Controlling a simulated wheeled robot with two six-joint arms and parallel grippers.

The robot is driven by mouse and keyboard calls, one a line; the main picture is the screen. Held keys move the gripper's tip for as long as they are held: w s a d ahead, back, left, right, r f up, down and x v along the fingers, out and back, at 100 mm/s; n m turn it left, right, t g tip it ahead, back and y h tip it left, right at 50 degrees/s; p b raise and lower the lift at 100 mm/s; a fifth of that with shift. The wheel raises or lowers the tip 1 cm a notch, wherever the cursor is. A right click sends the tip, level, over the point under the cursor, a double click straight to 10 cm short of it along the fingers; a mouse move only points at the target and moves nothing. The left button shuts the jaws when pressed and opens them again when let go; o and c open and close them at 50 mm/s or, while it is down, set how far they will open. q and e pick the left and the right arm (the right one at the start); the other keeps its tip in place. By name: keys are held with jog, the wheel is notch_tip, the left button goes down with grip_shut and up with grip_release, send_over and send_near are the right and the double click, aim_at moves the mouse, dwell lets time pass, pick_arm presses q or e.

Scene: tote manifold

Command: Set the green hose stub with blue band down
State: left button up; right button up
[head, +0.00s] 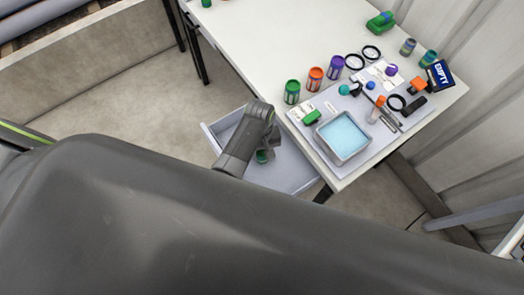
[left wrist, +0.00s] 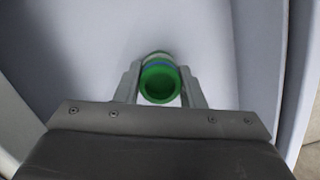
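The green hose stub with blue band (left wrist: 160,80) stands between the fingers of my left gripper (left wrist: 160,92) in the left wrist view, its open round end facing the camera. The fingers touch it on both sides. In the head view the stub (head: 262,156) shows as a small green piece beside my left gripper (head: 268,146), inside the open grey drawer (head: 290,181) under the table. I cannot tell whether the stub touches the drawer floor. My right gripper is not in view.
The white table (head: 262,38) stands above the drawer. On it are a grey mat with a blue-filled tray (head: 342,137), a green can (head: 292,92), an orange can (head: 315,79) and several small parts. The drawer walls (left wrist: 258,50) rise close around the gripper; its floor looks otherwise bare.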

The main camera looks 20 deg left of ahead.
pick_arm(q)
jog(key=o, duration=0.4)
notch_tip(320, 180, up, 12)
jog(key=w, duration=0.1)
jog(key=shift+w+a+p, duration=0.3)
jog(key=shift+w+a, duration=0.05)
jog(key=shift+a, duration=0.1)
jog(key=shift+r, duration=0.1)
